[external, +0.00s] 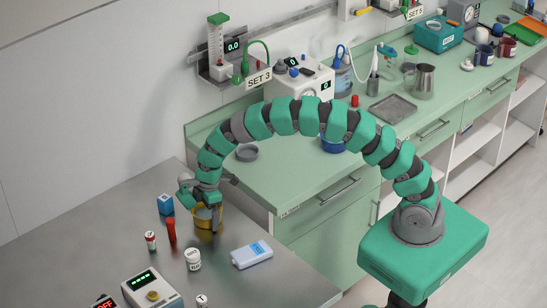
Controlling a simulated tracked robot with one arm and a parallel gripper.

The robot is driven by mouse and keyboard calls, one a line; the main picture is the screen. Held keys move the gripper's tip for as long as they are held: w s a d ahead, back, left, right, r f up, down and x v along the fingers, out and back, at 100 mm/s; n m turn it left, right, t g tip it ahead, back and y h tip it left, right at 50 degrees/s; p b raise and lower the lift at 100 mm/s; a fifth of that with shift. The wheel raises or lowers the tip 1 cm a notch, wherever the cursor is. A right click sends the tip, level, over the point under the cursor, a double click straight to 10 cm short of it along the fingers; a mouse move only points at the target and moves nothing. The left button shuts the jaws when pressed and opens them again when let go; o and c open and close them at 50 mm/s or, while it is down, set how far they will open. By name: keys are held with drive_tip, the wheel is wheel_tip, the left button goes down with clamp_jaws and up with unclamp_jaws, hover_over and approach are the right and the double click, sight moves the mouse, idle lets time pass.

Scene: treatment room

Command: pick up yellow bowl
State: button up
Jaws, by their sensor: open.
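The yellow bowl (204,222) sits on the grey metal table at the lower left. My gripper (207,213) points down over it, with its fingers at the bowl and partly in front of it. The fingers are open. One finger reaches down at the bowl's right side; whether it touches the wall I cannot tell. Part of the bowl's rim is hidden by my gripper.
A white-and-blue device (251,254) lies to the right. The green counter (290,185) rises behind.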

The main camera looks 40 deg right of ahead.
drive_tip(key=c, duration=0.7)
drive_tip(key=shift+r, duration=0.1)
